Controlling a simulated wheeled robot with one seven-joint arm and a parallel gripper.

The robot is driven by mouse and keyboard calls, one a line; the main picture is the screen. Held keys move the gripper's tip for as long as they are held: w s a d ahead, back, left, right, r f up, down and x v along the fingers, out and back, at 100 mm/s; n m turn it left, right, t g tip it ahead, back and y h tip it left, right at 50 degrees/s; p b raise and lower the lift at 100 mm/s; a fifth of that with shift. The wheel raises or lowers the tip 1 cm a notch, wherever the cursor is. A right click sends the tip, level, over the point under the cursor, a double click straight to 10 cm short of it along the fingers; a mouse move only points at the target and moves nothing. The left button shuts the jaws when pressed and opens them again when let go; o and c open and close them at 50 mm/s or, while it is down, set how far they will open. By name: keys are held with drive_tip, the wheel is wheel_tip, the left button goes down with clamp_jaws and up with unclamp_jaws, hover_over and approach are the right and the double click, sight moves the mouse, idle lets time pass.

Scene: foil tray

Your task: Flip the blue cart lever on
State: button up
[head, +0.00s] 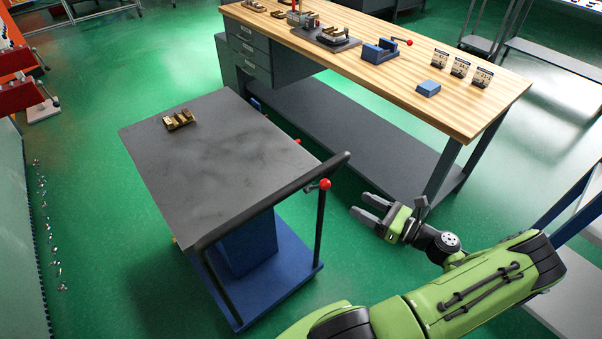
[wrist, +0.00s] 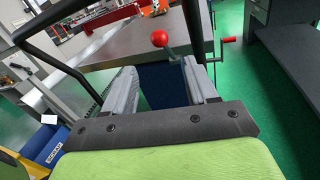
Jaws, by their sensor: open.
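The blue cart has a dark grey top (head: 215,165), a blue base and a black push handle (head: 270,200). A red-ball lever (head: 325,184) sits at the cart's right side by the handle post. In the wrist view a red ball on a short stem (wrist: 160,38) stands above and beyond the fingers. Another red knob (wrist: 228,40) is to its right. I cannot tell the lever's on or off position. My gripper (head: 363,206) is open and empty, right of the cart and apart from the lever. Its fingers (wrist: 160,82) point toward the cart.
A brass part (head: 179,120) lies on the cart top. A wooden workbench (head: 400,75) with a blue vise (head: 380,50) and a blue block (head: 428,88) stands behind. The handle bar crosses near the lever.

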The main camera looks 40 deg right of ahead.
sight(327, 185)
drive_tip(key=b+x, duration=0.1)
drive_tip(key=x, duration=1.4)
drive_tip(key=shift+c, duration=0.3)
clamp_jaws()
